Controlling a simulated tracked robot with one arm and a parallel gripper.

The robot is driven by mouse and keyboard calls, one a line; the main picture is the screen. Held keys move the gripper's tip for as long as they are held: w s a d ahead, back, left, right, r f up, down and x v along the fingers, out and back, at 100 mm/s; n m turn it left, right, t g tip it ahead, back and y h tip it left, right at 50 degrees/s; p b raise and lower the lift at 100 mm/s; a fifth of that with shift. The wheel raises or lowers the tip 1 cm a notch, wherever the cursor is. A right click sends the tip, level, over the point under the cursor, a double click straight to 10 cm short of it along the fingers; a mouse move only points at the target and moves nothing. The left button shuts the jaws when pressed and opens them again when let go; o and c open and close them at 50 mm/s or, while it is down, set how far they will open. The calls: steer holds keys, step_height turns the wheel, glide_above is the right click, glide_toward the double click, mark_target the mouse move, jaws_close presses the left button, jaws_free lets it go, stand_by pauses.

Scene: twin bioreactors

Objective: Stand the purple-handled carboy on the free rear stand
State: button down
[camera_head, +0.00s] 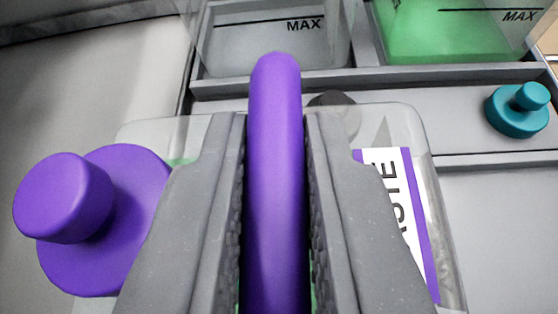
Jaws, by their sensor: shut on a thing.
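The purple handle (274,170) of the carboy runs up the middle of the view between the two fingers of my gripper (274,190). The fingers are shut on the handle from both sides. The carboy's clear body (432,200) shows below and around the fingers, with a purple-and-white label (395,200) at its right and a purple cap (65,198) at its left. Much of the body is hidden behind the fingers. A grey stand or tray (455,80) lies beyond the carboy. I cannot tell whether the carboy touches anything underneath.
A clear container marked MAX (320,45) stands beyond at top centre. Another MAX container with green liquid (440,35) stands at top right. A teal cap (517,110) is at the right, on the grey surface. Pale bare floor or surface (90,90) lies at the left.

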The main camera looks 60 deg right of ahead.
steer(key=shift+s+f, duration=0.2)
steer(key=shift+f, duration=0.2)
steer(key=c, duration=1.4)
jaws_free()
steer(key=shift+f, duration=0.2)
steer(key=shift+c, duration=0.2)
steer(key=shift+o, duration=0.5)
steer(key=shift+r, duration=0.1)
steer(key=shift+w, duration=0.1)
steer(key=shift+a+r, duration=0.1)
